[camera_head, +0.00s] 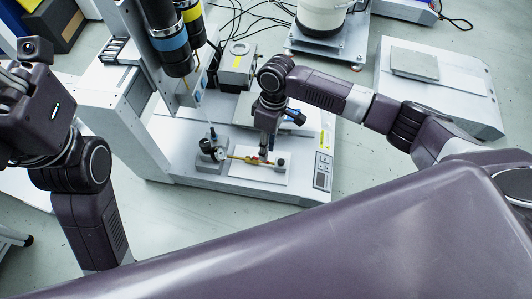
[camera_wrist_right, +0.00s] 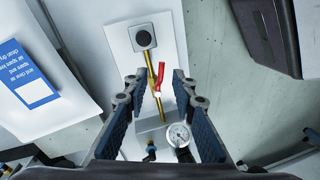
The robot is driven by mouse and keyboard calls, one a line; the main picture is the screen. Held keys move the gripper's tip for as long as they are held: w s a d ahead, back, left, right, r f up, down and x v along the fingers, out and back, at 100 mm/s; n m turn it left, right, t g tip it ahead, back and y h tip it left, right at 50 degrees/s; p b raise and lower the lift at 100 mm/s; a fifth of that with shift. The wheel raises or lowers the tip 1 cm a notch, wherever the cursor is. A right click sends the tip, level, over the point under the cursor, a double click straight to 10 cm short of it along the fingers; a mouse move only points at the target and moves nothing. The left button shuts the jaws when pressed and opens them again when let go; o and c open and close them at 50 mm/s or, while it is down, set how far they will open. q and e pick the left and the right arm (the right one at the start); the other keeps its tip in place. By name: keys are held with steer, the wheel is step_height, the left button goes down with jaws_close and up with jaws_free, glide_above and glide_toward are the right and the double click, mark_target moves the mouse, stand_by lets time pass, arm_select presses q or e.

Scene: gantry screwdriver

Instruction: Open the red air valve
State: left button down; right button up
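The red air valve handle (camera_wrist_right: 161,76) sits on a thin brass pipe (camera_wrist_right: 148,64) in the right wrist view. It points up the picture, close beside the pipe. The pipe runs from a square fitting (camera_wrist_right: 143,37) to a grey block with a round pressure gauge (camera_wrist_right: 179,134). My right gripper (camera_wrist_right: 158,92) is open, with a finger on either side of the valve and no visible contact. In the head view my right gripper (camera_head: 265,150) points down over the brass pipe (camera_head: 244,158) and partly hides the valve. My left arm is raised at the left; its gripper is not in view.
The valve assembly is on a white plate (camera_head: 268,176) on the gantry machine's base (camera_head: 230,182). A screwdriver unit with a blue band (camera_head: 170,42) hangs behind it. A small control box (camera_head: 237,66) with cables stands behind. A blue-and-white label (camera_wrist_right: 30,75) is nearby.

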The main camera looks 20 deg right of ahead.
step_height(320, 180, up, 9)
steer(key=w+d, duration=0.1)
steer(key=shift+w, duration=0.15)
steer(key=shift+f, duration=0.15)
